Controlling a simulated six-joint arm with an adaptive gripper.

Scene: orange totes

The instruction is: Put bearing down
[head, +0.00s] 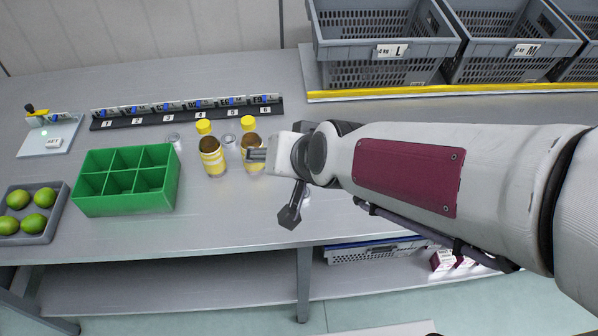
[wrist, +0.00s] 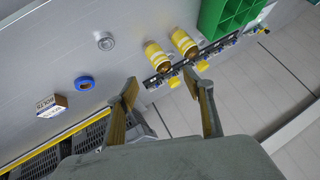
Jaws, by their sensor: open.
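A small silver ring that looks like the bearing (wrist: 105,42) lies flat on the grey table (wrist: 60,50) in the wrist view, to the left of two yellow-labelled jars. My gripper (wrist: 161,82) is open, with its two fingers wide apart and nothing between them. The ring lies apart from the fingers, up and left of them in that view. In the head view my gripper (head: 270,187) is over the table beside the right jar (head: 250,158). My arm hides the table behind it, and I cannot clearly make out the ring there.
A left jar (head: 212,158), a green divided box (head: 125,182) and a tray of green fruit (head: 47,228) stand left. A numbered rack (head: 188,112) lies behind. Grey crates (head: 385,50) stand back right. A blue ring (wrist: 84,83) and small box (wrist: 52,105) lie on the table.

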